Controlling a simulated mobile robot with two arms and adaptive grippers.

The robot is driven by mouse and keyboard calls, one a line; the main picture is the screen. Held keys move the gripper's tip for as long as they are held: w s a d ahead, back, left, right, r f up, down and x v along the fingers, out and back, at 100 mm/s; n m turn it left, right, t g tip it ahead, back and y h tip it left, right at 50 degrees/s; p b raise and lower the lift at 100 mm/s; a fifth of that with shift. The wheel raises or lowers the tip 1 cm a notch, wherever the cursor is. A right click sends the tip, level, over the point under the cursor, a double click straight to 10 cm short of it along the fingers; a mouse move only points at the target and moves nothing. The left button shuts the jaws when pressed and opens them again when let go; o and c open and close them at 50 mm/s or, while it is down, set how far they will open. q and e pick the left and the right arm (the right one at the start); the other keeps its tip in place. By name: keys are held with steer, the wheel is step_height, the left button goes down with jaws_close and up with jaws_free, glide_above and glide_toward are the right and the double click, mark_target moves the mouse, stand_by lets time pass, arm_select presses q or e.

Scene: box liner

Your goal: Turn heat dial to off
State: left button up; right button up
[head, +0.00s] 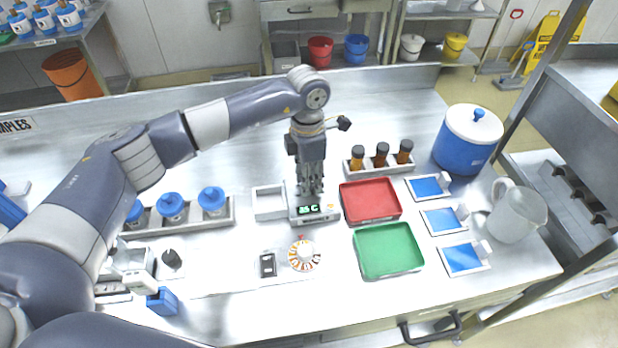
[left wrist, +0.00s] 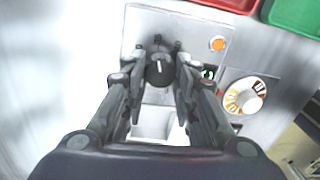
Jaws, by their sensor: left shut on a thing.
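My left gripper (head: 310,192) points down at a small grey device with a lit green display (head: 308,209), on the bench at the middle. In the left wrist view, its two fingers (left wrist: 161,72) are closed around a round black dial (left wrist: 160,70) with a white pointer line. The line points roughly up in that view. An orange button (left wrist: 217,44) sits beside the dial on the device's panel. In the head view the fingers hide the dial. Its scale markings are not readable. My right gripper is not in view.
A white dial with orange marks (head: 304,256) and a black switch (head: 268,265) lie in front of the device. A red tray (head: 370,200) and a green tray (head: 388,250) are close on its right. Brown bottles (head: 381,155) stand behind. Another black knob (head: 172,258) is at left.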

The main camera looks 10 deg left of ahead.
arm_select(q)
steer(key=n+b, duration=0.2)
steer(key=n, duration=0.1)
steer(key=shift+f, duration=0.2)
steer(key=n+b, duration=0.1)
steer(key=n, duration=0.1)
steer(key=shift+s+n+b, duration=0.1)
steer(key=shift+n+b, duration=0.2)
steer(key=shift+b, duration=0.05)
steer(key=n+b, duration=0.1)
steer(key=n, duration=0.1)
steer(key=shift+n, duration=0.3)
steer(key=shift+r+n+b, duration=0.15)
steer(key=shift+n+b, duration=0.75)
steer(key=shift+n, duration=0.8)
steer(key=o, duration=1)
steer(key=shift+o, duration=0.2)
